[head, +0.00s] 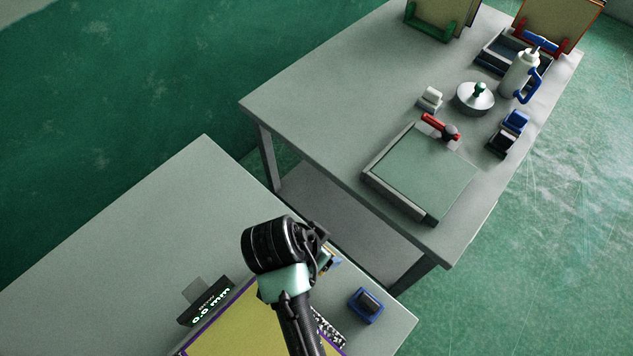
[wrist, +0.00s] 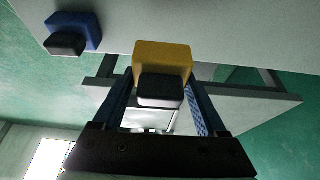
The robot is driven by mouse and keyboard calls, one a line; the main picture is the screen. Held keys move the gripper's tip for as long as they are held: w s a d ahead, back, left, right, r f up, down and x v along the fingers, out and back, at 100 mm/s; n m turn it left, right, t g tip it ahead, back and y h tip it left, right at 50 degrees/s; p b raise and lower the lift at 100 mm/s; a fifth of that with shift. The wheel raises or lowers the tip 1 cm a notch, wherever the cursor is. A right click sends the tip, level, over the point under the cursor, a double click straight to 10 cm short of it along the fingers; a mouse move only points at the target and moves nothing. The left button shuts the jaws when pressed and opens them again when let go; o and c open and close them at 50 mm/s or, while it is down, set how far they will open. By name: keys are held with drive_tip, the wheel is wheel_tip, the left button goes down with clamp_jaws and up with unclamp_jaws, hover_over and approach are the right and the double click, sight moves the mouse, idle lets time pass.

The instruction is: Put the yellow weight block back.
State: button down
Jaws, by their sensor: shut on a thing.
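The yellow weight block (wrist: 162,58) shows in the wrist view with a dark knob-like part (wrist: 161,91) facing the camera. My gripper (wrist: 160,88) is shut on it, with one blue finger on each side of the dark part. In the head view my gripper (head: 327,260) is over the right part of the near table, and my arm hides most of it and the block. I cannot tell whether the block touches the tabletop.
A blue block with a dark top (head: 367,304) stands on the near table (head: 120,250), right of my gripper. A "0.0 mm" display (head: 208,303) and a yellow panel (head: 238,330) lie left. The far table (head: 330,100) holds a green-topped plate (head: 425,170), a bottle (head: 519,75) and other items.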

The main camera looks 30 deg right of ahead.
drive_tip(key=shift+s+f, duration=0.15)
drive_tip(key=shift+f, duration=2.85)
